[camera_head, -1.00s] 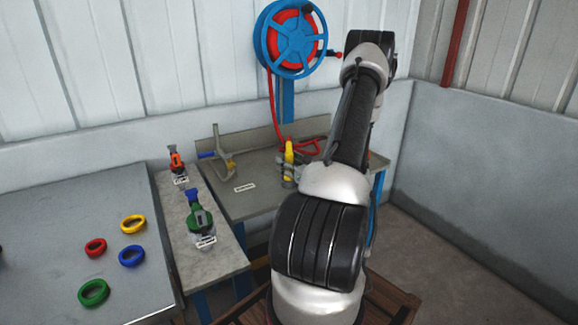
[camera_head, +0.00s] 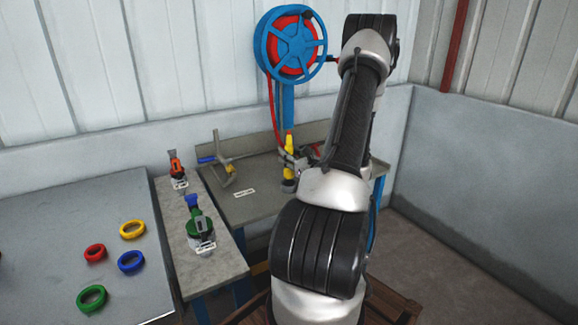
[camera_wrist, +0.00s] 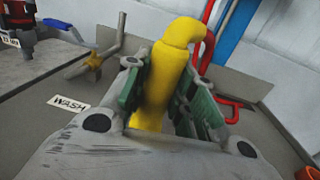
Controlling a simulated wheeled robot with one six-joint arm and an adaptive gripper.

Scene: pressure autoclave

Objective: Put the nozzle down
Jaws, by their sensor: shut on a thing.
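My gripper (camera_head: 292,161) is shut on the yellow nozzle (camera_head: 289,143), over the grey wash bench (camera_head: 250,208). In the wrist view the nozzle (camera_wrist: 165,75) stands roughly upright between the green-padded fingers of my gripper (camera_wrist: 170,95), with its bent top above them. Its lower end is hidden by my gripper in the wrist view. I cannot tell whether the nozzle touches the bench. A white "WASH" label (camera_wrist: 69,118) lies on the bench to the left, and also shows in the head view (camera_head: 244,193).
A blue reel (camera_head: 290,45) with red hose (camera_head: 273,110) is mounted behind the bench. Orange (camera_head: 176,167) and green (camera_head: 198,226) devices sit on the narrow side table. Coloured rings lie farther left.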

